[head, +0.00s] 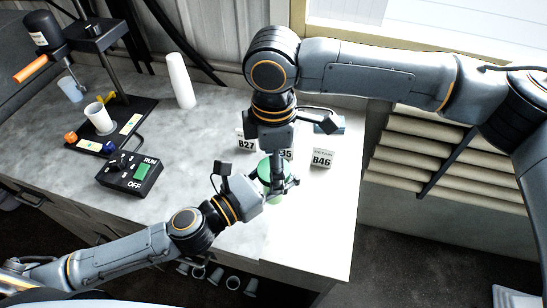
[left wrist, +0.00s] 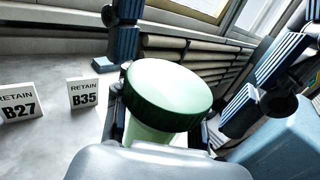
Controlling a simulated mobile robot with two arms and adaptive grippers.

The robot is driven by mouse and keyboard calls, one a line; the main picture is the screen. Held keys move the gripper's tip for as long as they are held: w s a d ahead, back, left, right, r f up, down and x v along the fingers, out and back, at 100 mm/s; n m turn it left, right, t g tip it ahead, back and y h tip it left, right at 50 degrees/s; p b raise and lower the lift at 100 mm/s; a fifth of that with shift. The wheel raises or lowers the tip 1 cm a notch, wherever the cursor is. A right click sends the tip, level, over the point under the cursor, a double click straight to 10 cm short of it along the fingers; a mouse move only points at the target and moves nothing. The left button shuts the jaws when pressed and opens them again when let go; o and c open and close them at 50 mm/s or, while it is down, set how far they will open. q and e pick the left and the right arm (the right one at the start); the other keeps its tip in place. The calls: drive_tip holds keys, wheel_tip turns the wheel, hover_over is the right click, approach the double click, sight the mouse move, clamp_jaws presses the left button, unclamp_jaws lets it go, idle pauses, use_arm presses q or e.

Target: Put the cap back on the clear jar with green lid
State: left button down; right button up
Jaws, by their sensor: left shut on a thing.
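The green lid (left wrist: 168,90) is a ribbed round cap, seen tilted in the left wrist view. It is over the pale, see-through jar (left wrist: 150,134); I cannot tell whether it is seated. In the head view the lid (head: 265,172) is partly hidden by my grippers. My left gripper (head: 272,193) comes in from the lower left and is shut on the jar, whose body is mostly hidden. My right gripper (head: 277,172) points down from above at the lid. Whether its fingers touch or grip the lid is not clear.
Cards B27 (head: 245,141), B35 (left wrist: 83,92) and B46 (head: 321,159) stand close behind the jar. A control box (head: 130,172), a disperser stand (head: 112,60) and a white cylinder (head: 181,82) are on the left. The counter's right front (head: 325,225) is clear.

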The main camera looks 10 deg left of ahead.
drive_tip(key=shift+c, duration=0.5)
drive_tip(key=c, duration=1.1)
drive_tip(key=shift+m, duration=0.9)
drive_tip(key=shift+c, duration=0.2)
drive_tip(key=o, duration=1.4)
drive_tip(key=shift+c, duration=0.2)
drive_tip(key=shift+r, duration=0.15)
wheel_tip(320, 180, up, 12)
